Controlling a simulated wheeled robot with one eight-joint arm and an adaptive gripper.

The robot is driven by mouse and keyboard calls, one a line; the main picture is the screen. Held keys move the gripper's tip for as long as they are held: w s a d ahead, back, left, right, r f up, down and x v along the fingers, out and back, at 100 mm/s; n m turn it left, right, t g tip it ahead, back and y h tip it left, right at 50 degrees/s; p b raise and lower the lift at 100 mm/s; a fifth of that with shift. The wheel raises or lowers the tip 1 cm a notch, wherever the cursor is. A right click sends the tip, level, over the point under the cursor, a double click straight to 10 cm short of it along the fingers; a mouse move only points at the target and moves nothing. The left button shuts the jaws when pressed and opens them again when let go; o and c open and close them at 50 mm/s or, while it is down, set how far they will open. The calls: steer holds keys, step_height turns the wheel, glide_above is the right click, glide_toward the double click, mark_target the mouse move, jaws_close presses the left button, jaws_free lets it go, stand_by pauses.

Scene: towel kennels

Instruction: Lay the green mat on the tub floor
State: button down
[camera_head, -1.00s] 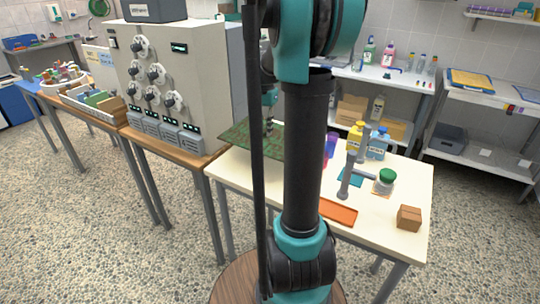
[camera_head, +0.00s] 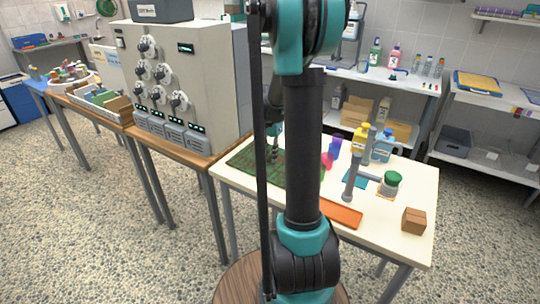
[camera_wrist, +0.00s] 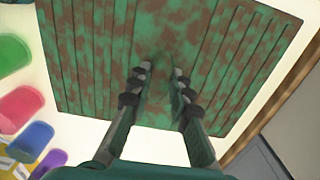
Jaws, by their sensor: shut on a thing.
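The green mat (camera_head: 246,160) has brown patches and long grooves. It is spread nearly flat over the left end of the cream table (camera_head: 392,228); whether it touches the tabletop is hard to tell. My gripper (camera_wrist: 162,76) comes down over the middle of the mat, which fills the upper wrist view (camera_wrist: 90,60). In the head view my arm hides part of the mat and gripper. I cannot make out a tub for certain.
Coloured cups (camera_wrist: 20,108) stand beside the mat. An orange tray (camera_head: 342,213), a brown box (camera_head: 413,221), a green-lidded jar (camera_head: 391,184), a grey stand (camera_head: 352,180) and bottles (camera_head: 383,147) share the table. A large control cabinet (camera_head: 180,85) stands left.

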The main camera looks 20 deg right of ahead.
steer(key=shift+f, duration=0.1)
steer(key=c, duration=1.4)
jaws_free()
